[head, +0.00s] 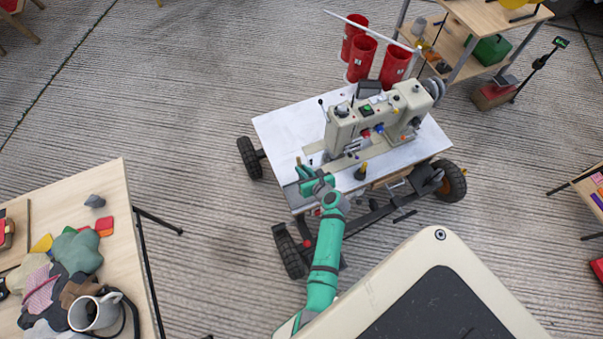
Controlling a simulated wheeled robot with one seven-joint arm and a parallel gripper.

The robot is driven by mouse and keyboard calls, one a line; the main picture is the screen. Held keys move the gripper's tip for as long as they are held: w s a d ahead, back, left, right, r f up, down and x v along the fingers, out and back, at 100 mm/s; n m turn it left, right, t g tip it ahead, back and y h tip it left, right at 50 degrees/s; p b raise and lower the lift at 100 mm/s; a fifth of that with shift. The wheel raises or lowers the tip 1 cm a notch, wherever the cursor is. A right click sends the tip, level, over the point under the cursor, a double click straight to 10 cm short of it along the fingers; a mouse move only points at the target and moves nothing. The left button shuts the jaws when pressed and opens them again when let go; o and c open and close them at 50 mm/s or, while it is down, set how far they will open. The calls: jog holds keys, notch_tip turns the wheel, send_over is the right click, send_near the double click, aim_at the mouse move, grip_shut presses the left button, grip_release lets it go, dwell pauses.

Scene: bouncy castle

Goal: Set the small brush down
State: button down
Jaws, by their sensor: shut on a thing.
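My gripper (303,174), at the end of my green arm, is over the front left edge of the white-topped wheeled cart (282,130). It is shut on the small brush, which is too small and too covered by the jaws to make out clearly. I cannot tell whether the brush touches the cart top. A beige sewing-type machine (345,128) stands on the cart, right of and behind my gripper.
The cart top's left part is bare. Red cylinders (361,58) stand behind the cart. A wooden table (105,185) at the left holds cloths and a grey mug (95,312). A shelf (470,15) stands at the back right. The concrete floor between table and cart is clear.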

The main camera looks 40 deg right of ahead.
jog(key=shift+w+f, duration=0.4)
jog(key=shift+f, duration=0.05)
notch_tip(320, 180, down, 3)
jog(key=shift+w+r, duration=0.1)
jog(key=shift+d+f, duration=0.1)
jog(key=shift+f, duration=0.1)
jog(key=shift+f, duration=0.1)
jog(key=c, duration=1.7)
grip_release()
jog(key=shift+c, duration=0.2)
